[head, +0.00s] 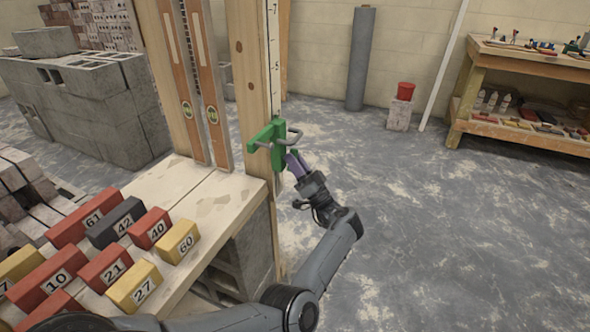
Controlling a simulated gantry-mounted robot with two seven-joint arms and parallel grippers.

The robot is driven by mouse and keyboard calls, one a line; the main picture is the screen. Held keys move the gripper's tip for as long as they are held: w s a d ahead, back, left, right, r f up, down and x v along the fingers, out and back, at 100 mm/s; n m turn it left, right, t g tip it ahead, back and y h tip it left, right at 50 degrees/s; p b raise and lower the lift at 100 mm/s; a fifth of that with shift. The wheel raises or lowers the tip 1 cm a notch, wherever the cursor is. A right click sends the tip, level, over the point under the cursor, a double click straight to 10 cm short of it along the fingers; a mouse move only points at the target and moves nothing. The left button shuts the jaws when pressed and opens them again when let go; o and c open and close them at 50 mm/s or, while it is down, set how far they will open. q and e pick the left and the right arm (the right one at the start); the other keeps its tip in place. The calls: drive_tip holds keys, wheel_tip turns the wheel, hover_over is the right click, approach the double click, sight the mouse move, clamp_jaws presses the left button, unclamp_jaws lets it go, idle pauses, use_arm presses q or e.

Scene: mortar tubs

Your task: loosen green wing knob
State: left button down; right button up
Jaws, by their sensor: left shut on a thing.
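A green clamp (262,138) sits on an upright wooden post beside a white number scale. The green wing knob (279,152) is on its right side, partly hidden by a grey bent rod and my fingers. My left gripper (291,160) reaches up from below right, its purplish fingers shut on the knob. The exact contact is small and hard to make out. My right gripper is not in view.
A wooden bench (185,200) at left holds numbered red, yellow and black blocks. Two spirit levels (190,90) lean behind it. Grey blocks are stacked at left. A wooden shelf (520,130) stands at the back right. The floor at right is clear.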

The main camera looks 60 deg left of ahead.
use_arm(q)
drive_tip(key=shift+r+n+g+h, duration=0.1)
drive_tip(key=shift+n+g+h, duration=0.3)
drive_tip(key=shift+n+g, duration=1)
drive_tip(key=shift+r+n+g+h, duration=0.1)
drive_tip(key=shift+n+g+h, duration=0.3)
drive_tip(key=shift+n+g, duration=1)
drive_tip(key=shift+n+g+h, duration=0.8)
drive_tip(key=shift+n+g, duration=0.5)
drive_tip(key=shift+n, duration=0.4)
drive_tip(key=c, duration=0.9)
unclamp_jaws()
drive_tip(key=shift+f, duration=0.1)
